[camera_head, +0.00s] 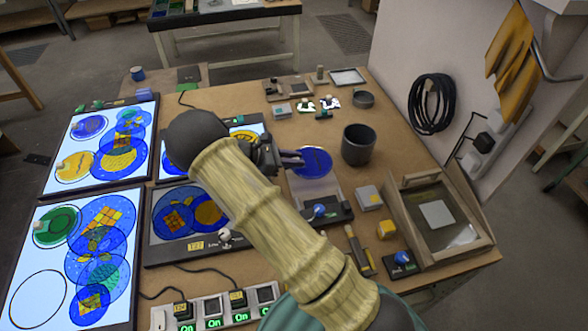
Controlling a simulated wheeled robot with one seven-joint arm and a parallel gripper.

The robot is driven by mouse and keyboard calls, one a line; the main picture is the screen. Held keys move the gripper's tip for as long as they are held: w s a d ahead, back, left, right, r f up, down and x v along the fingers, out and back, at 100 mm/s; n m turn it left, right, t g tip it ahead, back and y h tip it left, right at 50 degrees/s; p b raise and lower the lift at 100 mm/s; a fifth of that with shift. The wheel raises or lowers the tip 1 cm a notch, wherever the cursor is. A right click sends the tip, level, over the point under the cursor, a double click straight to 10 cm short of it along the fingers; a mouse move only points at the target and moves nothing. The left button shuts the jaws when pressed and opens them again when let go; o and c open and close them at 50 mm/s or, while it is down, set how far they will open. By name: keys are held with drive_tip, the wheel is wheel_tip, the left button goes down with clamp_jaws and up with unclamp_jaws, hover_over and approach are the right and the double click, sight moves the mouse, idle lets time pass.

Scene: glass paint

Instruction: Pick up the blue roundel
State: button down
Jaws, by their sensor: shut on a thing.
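My gripper (297,159) is at the middle of the workbench, at the end of my pale ribbed arm. It is shut on the left edge of a plain deep-blue roundel (316,163). The roundel shows as a flat disc to the right of the fingers, above a pale plate. I cannot tell how far it is off the plate. Another blue roundel (89,127) lies on the upper left light panel. Several more patterned blue and yellow discs lie overlapping on the light panels. My arm hides part of the middle panels.
A dark cup (359,145) stands just right of the roundel. A wooden framed box (442,222) is at the right, with a yellow block (386,229) beside it. Lit switches (213,308) line the front. Bare wood (235,98) shows behind my gripper.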

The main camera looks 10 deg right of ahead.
wheel_tip(320, 180, up, 23)
drive_tip(key=b, duration=0.2)
drive_tip(key=shift+f, duration=0.2)
